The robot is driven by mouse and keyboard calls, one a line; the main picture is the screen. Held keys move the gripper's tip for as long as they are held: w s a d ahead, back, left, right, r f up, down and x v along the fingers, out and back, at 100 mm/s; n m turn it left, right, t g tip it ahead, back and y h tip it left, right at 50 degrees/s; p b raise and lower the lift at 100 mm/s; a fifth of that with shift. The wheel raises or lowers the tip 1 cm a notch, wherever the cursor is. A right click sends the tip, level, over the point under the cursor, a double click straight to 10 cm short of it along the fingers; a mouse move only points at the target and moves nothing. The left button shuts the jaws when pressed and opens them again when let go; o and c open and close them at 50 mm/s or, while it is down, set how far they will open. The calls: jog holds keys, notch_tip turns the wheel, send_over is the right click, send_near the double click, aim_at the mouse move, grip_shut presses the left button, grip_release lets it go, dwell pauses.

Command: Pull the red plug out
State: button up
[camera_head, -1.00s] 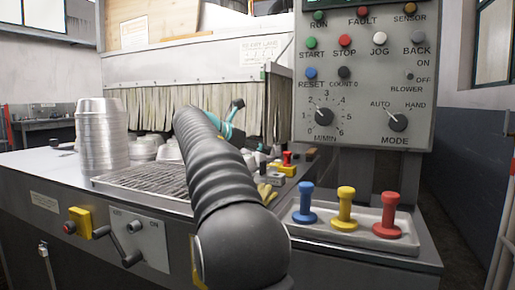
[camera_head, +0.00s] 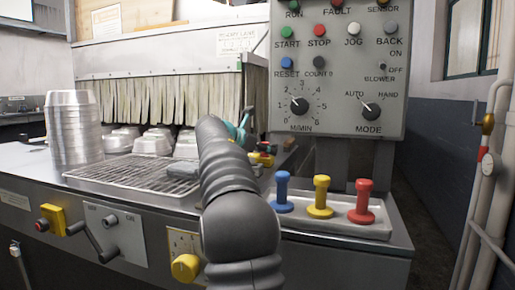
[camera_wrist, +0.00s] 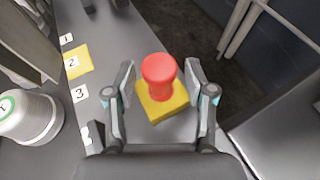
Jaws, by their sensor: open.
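A red plug (camera_wrist: 158,72) with a round head stands upright on a yellow block (camera_wrist: 163,103) in the wrist view. My gripper (camera_wrist: 159,69) is open, with one finger on each side of the plug. Gaps show between the plug and both fingers, so they look apart from it. In the head view my arm covers much of this spot; a small bit of red (camera_head: 265,147) shows just right of my teal gripper parts. A second red plug (camera_head: 362,203) stands in a pale tray (camera_head: 330,222) at the right.
A blue plug (camera_head: 283,192) and a yellow plug (camera_head: 320,198) share the tray. A control panel (camera_head: 338,65) rises behind. Stacked metal pans (camera_head: 75,130) stand left by a grate (camera_head: 130,174). In the wrist view, a grey knob (camera_wrist: 30,117) and number labels (camera_wrist: 72,62) lie left.

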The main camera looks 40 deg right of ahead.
jog(key=shift+d, duration=0.2)
jog(key=shift+f, duration=0.1)
grip_shut()
jog(key=c, duration=0.9)
grip_release()
grip_shut()
jog(key=shift+r, duration=0.75)
jog(key=shift+r, duration=1.95)
